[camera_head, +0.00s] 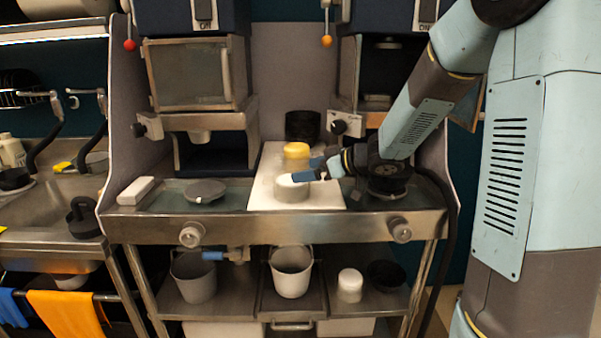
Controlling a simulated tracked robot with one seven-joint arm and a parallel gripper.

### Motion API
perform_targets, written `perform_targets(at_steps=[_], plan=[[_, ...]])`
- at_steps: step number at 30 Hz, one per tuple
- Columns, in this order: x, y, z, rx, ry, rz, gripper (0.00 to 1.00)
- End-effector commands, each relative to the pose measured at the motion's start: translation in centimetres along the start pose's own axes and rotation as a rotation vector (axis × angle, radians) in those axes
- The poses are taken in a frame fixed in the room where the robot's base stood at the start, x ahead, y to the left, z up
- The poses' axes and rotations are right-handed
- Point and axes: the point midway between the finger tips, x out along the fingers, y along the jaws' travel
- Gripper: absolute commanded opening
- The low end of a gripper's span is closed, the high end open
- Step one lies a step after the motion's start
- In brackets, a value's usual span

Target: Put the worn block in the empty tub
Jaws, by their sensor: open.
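A white rectangular block (136,190) lies at the left end of the steel counter; I cannot tell whether it is worn. A round whitish tub (291,193) stands on a pale board (325,200) at the middle of the counter. A yellow-topped round thing (296,151) is behind it, and a black round container (302,126) stands further back. My gripper (309,169) has blue fingertips and is open, reaching in from the right at the whitish tub's upper right edge. I cannot tell whether it touches the tub, and what is inside the tub is not clear.
A grey round disc (205,191) lies on the counter right of the block. Two machines (195,75) stand at the back, with a knob (140,130) jutting out. Buckets (292,271) sit on the lower shelf. A sink (45,215) is at the left.

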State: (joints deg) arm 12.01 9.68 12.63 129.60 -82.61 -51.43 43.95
Motion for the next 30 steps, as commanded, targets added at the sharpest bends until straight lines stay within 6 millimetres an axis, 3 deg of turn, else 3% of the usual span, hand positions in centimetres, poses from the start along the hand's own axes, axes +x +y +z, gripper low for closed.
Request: perform_targets(at_steps=[6,13,19,30], plan=[[-4.5,0.0,0.0,-0.002,0.000,0.004,1.00],[-8.1,0.1,0.0,0.000,0.000,0.003,1.00],[-9.4,0.0,0.0,-0.001,0.000,0.000,1.00],[-9.6,0.0,0.1,0.000,0.000,0.000,1.00]])
